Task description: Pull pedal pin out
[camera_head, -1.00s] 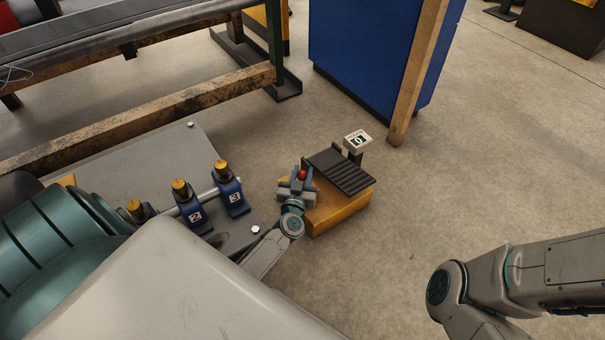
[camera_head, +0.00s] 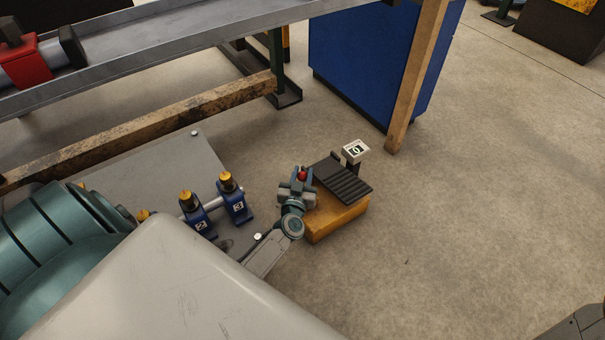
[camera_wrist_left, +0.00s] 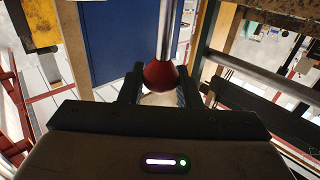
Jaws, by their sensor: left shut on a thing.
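The pedal has a yellow-orange base (camera_head: 338,217) with a black ribbed tread (camera_head: 345,182) on top, and stands on the floor in the middle of the head view. The pin's red ball knob (camera_head: 303,175) shows at the pedal's left side. My left gripper (camera_head: 301,181) is shut on the knob. In the left wrist view the red knob (camera_wrist_left: 162,75) sits between the two dark fingers (camera_wrist_left: 160,92), and a bright metal rod (camera_wrist_left: 167,30) runs up from it. I cannot tell how deep the pin sits in the pedal. My right gripper is out of view.
A small white sign (camera_head: 355,151) marked 0 stands behind the pedal. Blue numbered brackets with yellow caps (camera_head: 232,198) stand on a grey plate (camera_head: 180,160) to the left. A wooden post (camera_head: 418,80) and a blue cabinet (camera_head: 365,55) are behind.

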